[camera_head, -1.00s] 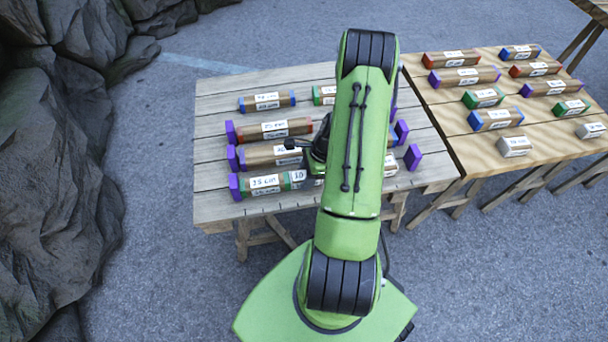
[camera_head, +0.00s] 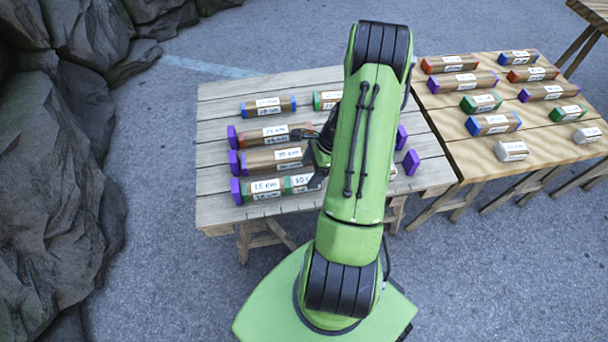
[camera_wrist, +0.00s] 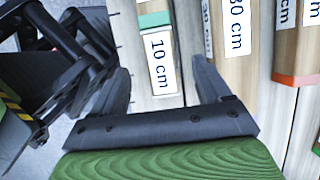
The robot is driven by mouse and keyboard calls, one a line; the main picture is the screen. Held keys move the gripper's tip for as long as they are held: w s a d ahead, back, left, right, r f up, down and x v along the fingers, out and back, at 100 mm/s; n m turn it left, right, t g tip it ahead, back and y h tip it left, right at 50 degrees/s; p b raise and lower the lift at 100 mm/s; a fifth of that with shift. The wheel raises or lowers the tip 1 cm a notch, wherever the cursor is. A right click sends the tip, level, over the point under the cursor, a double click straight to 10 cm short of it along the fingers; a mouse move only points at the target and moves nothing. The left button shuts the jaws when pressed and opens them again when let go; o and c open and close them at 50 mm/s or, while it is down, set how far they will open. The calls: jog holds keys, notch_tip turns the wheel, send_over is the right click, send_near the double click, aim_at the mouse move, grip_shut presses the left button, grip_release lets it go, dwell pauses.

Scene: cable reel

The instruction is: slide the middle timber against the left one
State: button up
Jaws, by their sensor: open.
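The front row on the left table holds a timber marked 15 cm (camera_head: 266,187) with green ends, beside a purple end block (camera_head: 236,190). A timber marked 10 cm (camera_head: 302,182) lies just right of it in the same row. In the wrist view, the 10 cm timber (camera_wrist: 161,60) lies between the two fingers of my gripper (camera_wrist: 163,75), which is open. A green band (camera_wrist: 155,19) crosses the row just beyond its label; I cannot tell whether a gap is there. A white label (camera_head: 393,173) shows further right, mostly behind my arm. My arm hides much of the row.
The timber marked 30 cm (camera_wrist: 238,30) lies in the neighbouring row, close to the right finger. A red-ended timber (camera_head: 272,135) lies in the row behind. Purple end blocks (camera_head: 411,162) stand at right. The second table (camera_head: 470,150) holds several timbers.

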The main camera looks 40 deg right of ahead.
jog(key=p+v, duration=0.2)
jog(key=v, duration=0.7)
jog(key=shift+r+p, duration=0.3)
jog(key=shift+r, duration=0.1)
jog(key=shift+d, duration=0.1)
